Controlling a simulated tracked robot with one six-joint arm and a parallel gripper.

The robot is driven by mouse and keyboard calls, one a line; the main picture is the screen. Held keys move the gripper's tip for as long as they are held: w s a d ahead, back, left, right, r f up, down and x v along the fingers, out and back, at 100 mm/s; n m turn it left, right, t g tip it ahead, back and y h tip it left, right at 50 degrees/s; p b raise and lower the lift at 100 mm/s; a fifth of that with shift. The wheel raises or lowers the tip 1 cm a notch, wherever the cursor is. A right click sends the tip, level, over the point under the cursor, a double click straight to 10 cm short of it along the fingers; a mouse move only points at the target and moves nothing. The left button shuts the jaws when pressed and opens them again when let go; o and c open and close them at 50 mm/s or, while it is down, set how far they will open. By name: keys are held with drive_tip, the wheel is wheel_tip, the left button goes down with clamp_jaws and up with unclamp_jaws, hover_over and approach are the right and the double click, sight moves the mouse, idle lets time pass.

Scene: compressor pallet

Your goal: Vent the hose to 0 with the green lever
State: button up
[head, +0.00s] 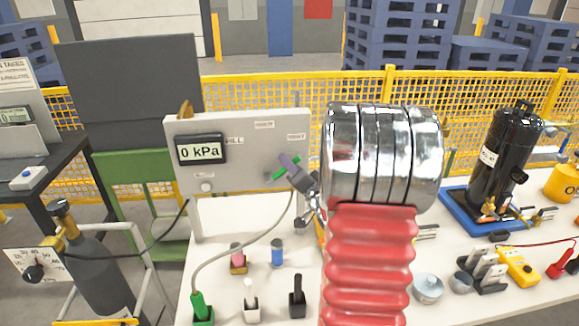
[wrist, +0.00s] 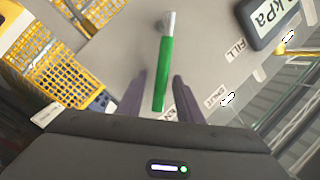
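The green lever (wrist: 162,75) has a grey pivot on a pale panel (head: 222,183). In the wrist view its free end lies between the two dark purple fingers of my gripper (wrist: 160,88), which stand open with a gap on each side. The lever points toward a label that is partly hidden by my gripper. In the head view my gripper (head: 288,168) is at the panel's right side, and only a little of the lever shows. The display (head: 200,150) reads 0 kPa. A grey hose (head: 240,245) runs from the panel down to a green-handled fitting (head: 202,308).
A gas cylinder (head: 97,270) stands at the left. Small tools in holders (head: 249,302) stand on the table in front of the panel. A black compressor (head: 502,155) on a blue tray and a yellow meter (head: 518,267) are at the right. A yellow fence (head: 270,92) runs behind.

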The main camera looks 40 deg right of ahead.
drive_tip(key=shift+c, duration=0.3)
clamp_jaws()
idle(0.3)
drive_tip(key=shift+a, duration=0.2)
drive_tip(key=shift+d, duration=0.2)
